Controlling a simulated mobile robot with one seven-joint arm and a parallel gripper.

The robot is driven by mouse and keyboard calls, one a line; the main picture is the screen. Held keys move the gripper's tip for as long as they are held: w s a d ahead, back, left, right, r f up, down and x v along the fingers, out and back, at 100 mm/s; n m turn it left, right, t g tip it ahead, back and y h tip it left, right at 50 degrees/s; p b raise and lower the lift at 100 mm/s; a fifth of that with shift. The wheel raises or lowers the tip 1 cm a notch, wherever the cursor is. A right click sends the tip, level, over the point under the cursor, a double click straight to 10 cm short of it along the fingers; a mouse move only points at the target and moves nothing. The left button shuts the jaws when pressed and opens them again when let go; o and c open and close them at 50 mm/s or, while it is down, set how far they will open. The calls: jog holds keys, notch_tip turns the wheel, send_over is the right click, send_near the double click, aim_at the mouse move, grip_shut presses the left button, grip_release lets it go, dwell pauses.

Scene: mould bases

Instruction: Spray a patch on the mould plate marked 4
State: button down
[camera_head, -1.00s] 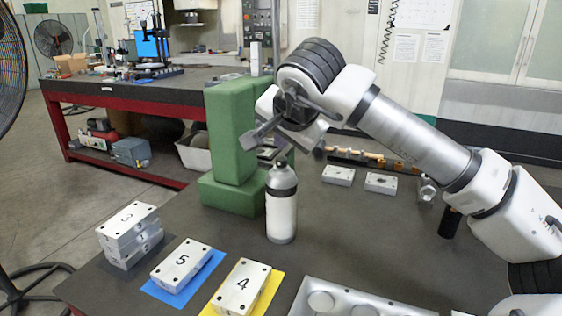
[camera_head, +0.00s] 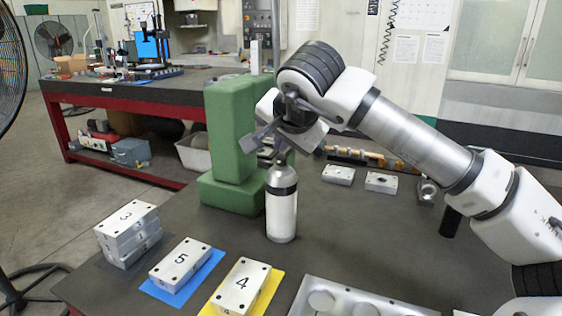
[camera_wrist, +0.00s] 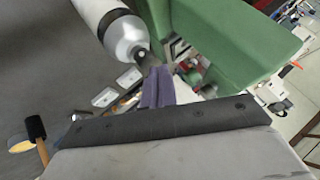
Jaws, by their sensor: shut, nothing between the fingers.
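The mould plate marked 4 (camera_head: 241,285) lies on a yellow mat (camera_head: 270,293) at the front of the table. A silver and white spray bottle (camera_head: 282,210) with a dark band stands upright in the middle of the table. My gripper (camera_head: 278,157) is just above the bottle's top, shut and empty. In the wrist view my closed fingers (camera_wrist: 157,88) are close to the bottle's nozzle, and the bottle (camera_wrist: 124,36) is at the top. Whether the fingers touch the nozzle, I cannot tell.
The plate marked 5 (camera_head: 181,262) lies on a blue mat (camera_head: 205,273). A stack of plates topped by 3 (camera_head: 127,216) is at left. Green blocks (camera_head: 231,135) stand behind the bottle. A grey tray (camera_head: 365,302) is at the front right, with small plates (camera_head: 381,183) farther back.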

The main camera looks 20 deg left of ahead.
jog(key=shift+f+b, duration=0.4)
jog(key=shift+f, duration=0.05)
dwell(0.5)
jog(key=shift+r, duration=0.2)
jog(key=shift+r+p, duration=0.65)
jog(key=shift+r, duration=0.05)
notch_tip(320, 180, up, 6)
jog(key=p, duration=0.4)
jog(key=shift+d+p, duration=0.1)
jog(key=shift+p, duration=0.25)
dwell(2.2)
